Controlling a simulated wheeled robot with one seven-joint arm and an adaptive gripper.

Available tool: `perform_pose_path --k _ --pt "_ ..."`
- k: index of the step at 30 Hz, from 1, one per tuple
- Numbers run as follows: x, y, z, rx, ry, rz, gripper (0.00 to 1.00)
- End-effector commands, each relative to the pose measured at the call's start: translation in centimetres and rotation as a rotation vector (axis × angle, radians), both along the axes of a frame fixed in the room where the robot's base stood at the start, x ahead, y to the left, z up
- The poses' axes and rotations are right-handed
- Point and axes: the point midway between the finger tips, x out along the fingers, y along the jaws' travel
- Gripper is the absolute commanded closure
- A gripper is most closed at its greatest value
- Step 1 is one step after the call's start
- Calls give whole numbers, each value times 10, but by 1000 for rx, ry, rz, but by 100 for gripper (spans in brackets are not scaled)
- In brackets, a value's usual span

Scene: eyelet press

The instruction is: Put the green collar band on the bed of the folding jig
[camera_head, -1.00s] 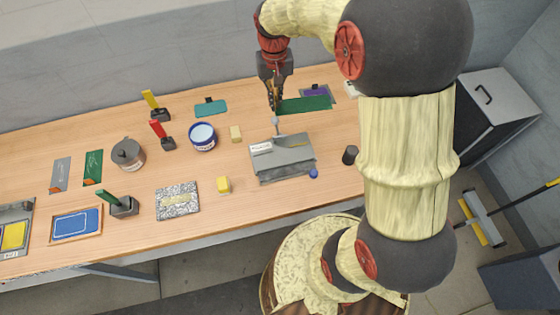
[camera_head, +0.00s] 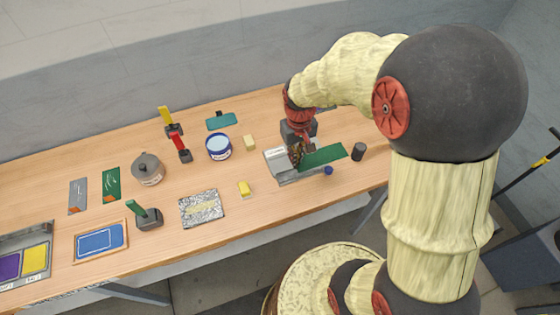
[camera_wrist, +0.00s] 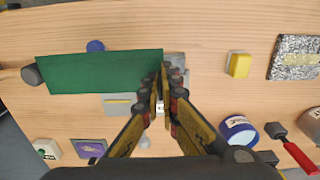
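The green collar band (camera_head: 323,156) is a flat dark green strip. It also shows in the wrist view (camera_wrist: 95,72), where its right end meets the fingers. My gripper (camera_head: 298,156) is shut on that end, and the band sticks out to the right in the head view. The folding jig (camera_head: 283,167) is the grey metal device beneath; its light grey part shows below the band in the wrist view (camera_wrist: 116,106). The band and gripper hide much of its bed. I cannot tell whether the band touches the jig.
A dark cylinder (camera_head: 358,152) stands right of the jig, and a small blue knob (camera_head: 328,170) is at its front. A speckled plate (camera_head: 202,208) lies further left.

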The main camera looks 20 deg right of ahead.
Motion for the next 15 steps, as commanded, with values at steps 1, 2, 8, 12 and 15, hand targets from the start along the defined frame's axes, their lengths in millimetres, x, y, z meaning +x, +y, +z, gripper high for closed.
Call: perform_pose_path --k 1,2,8,12,15 --pt "11 6 -7 0 3 3 100" --pt "16 10 -10 0 3 4 100" --pt "48 26 -41 0 5 0 100" --pt "63 34 -60 0 2 0 100" --pt "69 36 -67 0 1 -1 100"
